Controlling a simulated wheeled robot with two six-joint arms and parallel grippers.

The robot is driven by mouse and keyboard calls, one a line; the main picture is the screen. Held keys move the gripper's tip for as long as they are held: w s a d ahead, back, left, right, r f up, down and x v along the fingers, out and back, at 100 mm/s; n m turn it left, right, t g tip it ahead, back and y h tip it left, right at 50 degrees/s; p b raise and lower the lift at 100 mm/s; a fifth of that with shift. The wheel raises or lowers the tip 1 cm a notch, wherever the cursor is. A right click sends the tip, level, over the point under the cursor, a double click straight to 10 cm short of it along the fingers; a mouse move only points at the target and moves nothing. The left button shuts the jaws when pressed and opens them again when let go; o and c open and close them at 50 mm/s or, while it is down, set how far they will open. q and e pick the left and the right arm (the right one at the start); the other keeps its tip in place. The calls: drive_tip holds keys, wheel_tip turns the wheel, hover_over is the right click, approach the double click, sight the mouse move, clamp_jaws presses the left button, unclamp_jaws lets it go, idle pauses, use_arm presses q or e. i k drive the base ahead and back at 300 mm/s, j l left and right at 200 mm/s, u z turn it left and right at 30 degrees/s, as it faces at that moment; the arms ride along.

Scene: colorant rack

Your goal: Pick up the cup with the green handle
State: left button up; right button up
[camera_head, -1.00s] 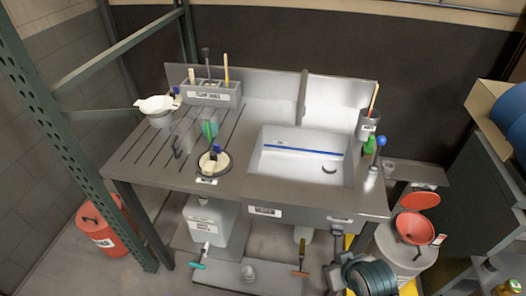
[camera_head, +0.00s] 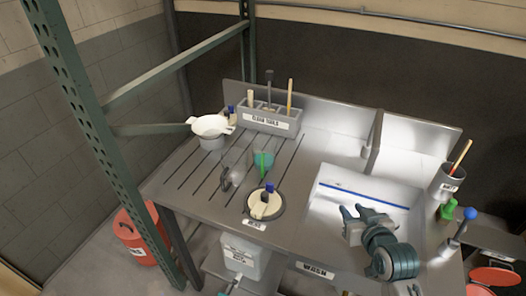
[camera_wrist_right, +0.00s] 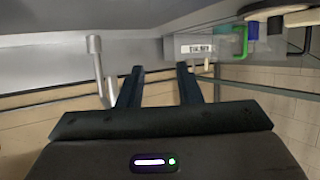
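A small clear, teal-tinted cup with a green handle (camera_head: 263,161) stands on the grooved drainboard, behind a round dish with a blue-topped item. A second clear cup (camera_head: 232,176) with a greyish handle stands just left of it. My right gripper (camera_head: 357,210) is over the sink, to the right of the cup and apart from it. In the right wrist view its two fingers (camera_wrist_right: 159,76) are spread with nothing between them. A green part (camera_wrist_right: 242,40), seemingly the cup's handle, shows at upper right there. My left gripper is not in view.
The round dish (camera_head: 264,206) sits in front of the cup. A grey tool holder (camera_head: 269,119) and a white strainer on a pot (camera_head: 210,126) stand behind. The sink (camera_head: 335,236) is to the right. A green rack post (camera_head: 85,110) rises at the left.

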sight(264, 147)
drive_tip(key=i+j+z, duration=0.1)
drive_tip(key=j, duration=0.6)
drive_tip(key=i+j+z, duration=0.1)
drive_tip(key=j, duration=0.55)
